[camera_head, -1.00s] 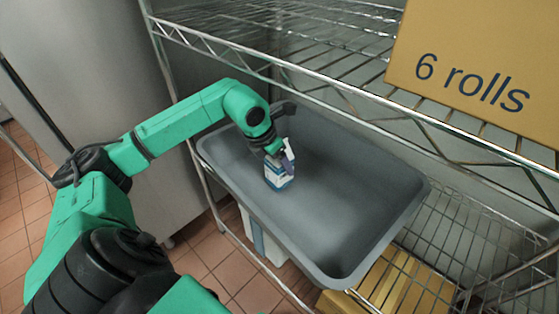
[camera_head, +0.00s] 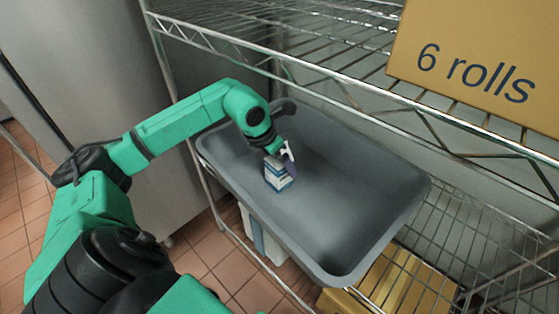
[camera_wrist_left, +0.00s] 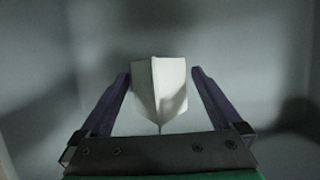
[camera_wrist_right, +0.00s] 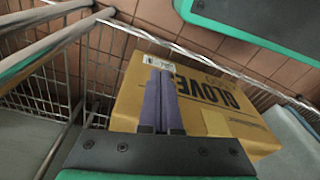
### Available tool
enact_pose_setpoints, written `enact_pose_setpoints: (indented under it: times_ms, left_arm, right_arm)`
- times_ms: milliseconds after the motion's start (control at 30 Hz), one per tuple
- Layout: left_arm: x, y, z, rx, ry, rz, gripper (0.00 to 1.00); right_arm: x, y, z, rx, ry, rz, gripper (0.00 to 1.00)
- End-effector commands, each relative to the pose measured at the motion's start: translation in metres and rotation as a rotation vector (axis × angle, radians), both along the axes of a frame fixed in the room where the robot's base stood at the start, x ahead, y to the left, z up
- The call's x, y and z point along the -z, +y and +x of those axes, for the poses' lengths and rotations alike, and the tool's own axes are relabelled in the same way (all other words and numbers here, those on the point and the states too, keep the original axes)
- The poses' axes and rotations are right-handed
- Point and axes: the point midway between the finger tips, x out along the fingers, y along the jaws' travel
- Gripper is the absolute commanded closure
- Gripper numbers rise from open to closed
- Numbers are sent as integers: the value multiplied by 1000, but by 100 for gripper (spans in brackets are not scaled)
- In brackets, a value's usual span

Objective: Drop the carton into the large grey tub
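The carton (camera_head: 277,176), small, white and blue, is inside the large grey tub (camera_head: 350,262), toward its left end. It appears to stand on the tub floor. My left gripper (camera_head: 285,161) is down in the tub at the carton's top. In the left wrist view the carton's pale top (camera_wrist_left: 160,88) sits between the two spread purple fingers of the left gripper (camera_wrist_left: 160,78), with a narrow gap on each side. My right gripper (camera_wrist_right: 161,80) shows only in the right wrist view, its fingers together and nothing visible between them.
The tub sits on a wire rack (camera_head: 455,235). A large "6 rolls" box (camera_head: 475,60) stands on the shelf above, to the right. A yellow glove box (camera_wrist_right: 205,100) is just beyond my right fingers. The tub's middle and right are empty.

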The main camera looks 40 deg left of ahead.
Motion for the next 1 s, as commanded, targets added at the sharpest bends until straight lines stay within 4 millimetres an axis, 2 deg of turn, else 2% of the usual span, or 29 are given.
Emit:
enact_pose_setpoints:
  times_ms: [133, 267, 433, 600, 1000]
  left_arm:
    - [-4, 0, 0, 0, 0, 0, 0]
    - [-18, 0, 0, 0, 0, -1, 0]
    - [-56, 6, -17, -1, -1, 6, 0]
    - [-78, 7, -27, -1, 1, 2, 0]
    - [-81, 7, -28, 0, 0, 0, 0]
  right_arm:
    - [1, -1, 1, 2, -6, -1, 100]
    - [20, -8, -7, 8, 3, -13, 100]
    - [27, -8, -8, 9, -1, -13, 100]
    - [26, -7, -7, 8, -2, -13, 100]
    - [25, -7, -7, 8, -1, -12, 100]
